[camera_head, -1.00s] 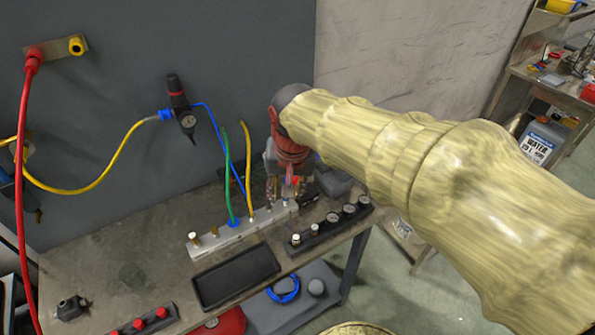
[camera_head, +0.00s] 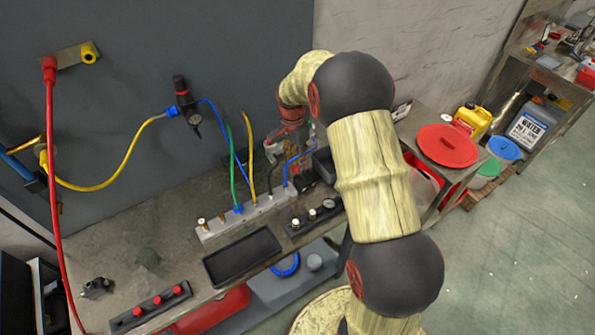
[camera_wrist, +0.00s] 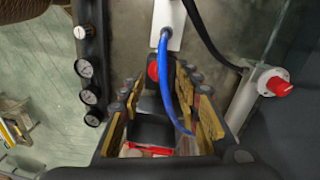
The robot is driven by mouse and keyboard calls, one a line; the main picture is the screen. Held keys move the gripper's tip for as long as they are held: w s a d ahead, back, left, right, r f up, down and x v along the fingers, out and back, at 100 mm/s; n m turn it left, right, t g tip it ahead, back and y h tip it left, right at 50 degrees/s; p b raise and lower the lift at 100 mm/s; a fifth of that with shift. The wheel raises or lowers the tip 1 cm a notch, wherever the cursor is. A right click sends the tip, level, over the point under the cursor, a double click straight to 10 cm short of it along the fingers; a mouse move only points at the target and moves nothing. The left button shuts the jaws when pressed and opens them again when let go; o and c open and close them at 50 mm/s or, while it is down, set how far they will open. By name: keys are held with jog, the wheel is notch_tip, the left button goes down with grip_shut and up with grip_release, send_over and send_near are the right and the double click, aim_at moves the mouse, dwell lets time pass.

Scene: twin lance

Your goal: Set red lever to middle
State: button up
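My gripper (camera_wrist: 158,88) is open in the wrist view, its yellow-padded fingers apart. A blue hose (camera_wrist: 168,85) runs from the end of a pale metal block down between or in front of the fingers; I cannot tell if it touches them. A small red part (camera_wrist: 153,71) shows by the left fingertip, and a red knob (camera_wrist: 279,86) sits on a pale cylinder to the right. I cannot tell which is the red lever, or its setting. In the head view my gripper (camera_head: 274,154) is at the back of the bench, beyond the metal block (camera_head: 247,217), partly hidden.
A black gauge strip (camera_head: 313,219) lies right of the block, with a dark tray (camera_head: 242,257) in front. Green, yellow and blue hoses stand on the block. A red hose (camera_head: 53,180) hangs at the left. The dark wall (camera_head: 130,120) is close behind my gripper.

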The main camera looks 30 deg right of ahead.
aim_at(298, 171)
jog(key=shift+s+f, duration=0.2)
jog(key=shift+f, duration=2.15)
jog(key=c, duration=0.4)
grip_shut()
jog(key=shift+r, duration=0.1)
